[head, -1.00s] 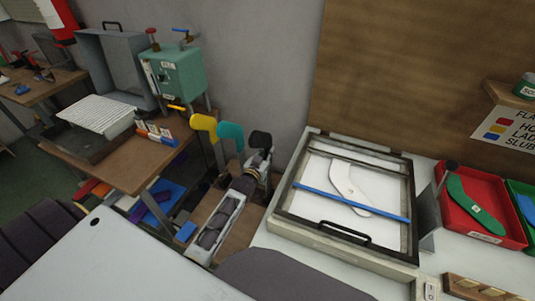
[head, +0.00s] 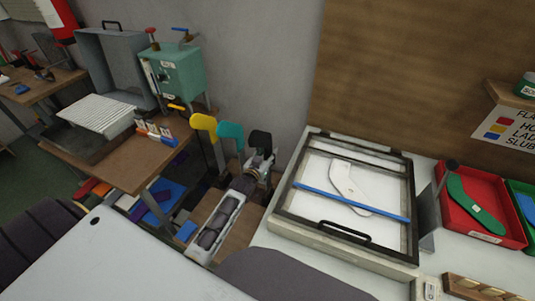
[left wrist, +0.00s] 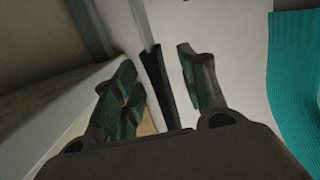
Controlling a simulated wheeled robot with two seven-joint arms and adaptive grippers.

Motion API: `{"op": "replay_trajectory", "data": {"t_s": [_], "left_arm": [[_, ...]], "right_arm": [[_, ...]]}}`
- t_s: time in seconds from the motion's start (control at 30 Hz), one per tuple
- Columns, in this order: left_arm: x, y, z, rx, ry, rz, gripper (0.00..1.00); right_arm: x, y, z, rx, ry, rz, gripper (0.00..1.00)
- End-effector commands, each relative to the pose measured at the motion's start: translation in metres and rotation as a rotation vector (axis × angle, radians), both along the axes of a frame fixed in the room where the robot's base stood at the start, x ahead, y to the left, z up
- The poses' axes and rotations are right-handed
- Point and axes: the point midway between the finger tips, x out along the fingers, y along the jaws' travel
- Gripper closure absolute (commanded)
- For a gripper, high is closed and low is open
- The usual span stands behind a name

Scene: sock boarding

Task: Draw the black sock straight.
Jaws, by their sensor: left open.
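The black sock (head: 260,140) stands upright on its form at the right end of a row, beside the teal sock (head: 230,134) and the yellow sock (head: 203,122). My left gripper (head: 261,158) is open just in front of and below the black sock's top. In the left wrist view, a narrow dark strip, seemingly the black sock edge-on (left wrist: 160,88), lies between the open fingers (left wrist: 156,60), with gaps showing at both sides. The teal ribbed sock (left wrist: 294,80) is at the right there. The black sock's lower part is hidden by my gripper. My right gripper is not in view.
A framed press (head: 350,238) with a pale foot-shaped board and blue bar lies right of my left arm. A red tray (head: 482,235) is farther right. A wooden bench (head: 130,165) with a green machine (head: 178,75) stands at left. The wall is close behind the socks.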

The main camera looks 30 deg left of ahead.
Motion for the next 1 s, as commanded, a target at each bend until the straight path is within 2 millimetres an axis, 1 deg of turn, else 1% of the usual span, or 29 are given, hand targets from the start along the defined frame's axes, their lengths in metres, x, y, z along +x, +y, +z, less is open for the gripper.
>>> {"op": "replay_trajectory", "data": {"t_s": [1.0], "left_arm": [[-0.059,-0.003,0.001,-0.001,0.002,0.000,0.57]], "right_arm": [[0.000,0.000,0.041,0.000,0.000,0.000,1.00]]}}
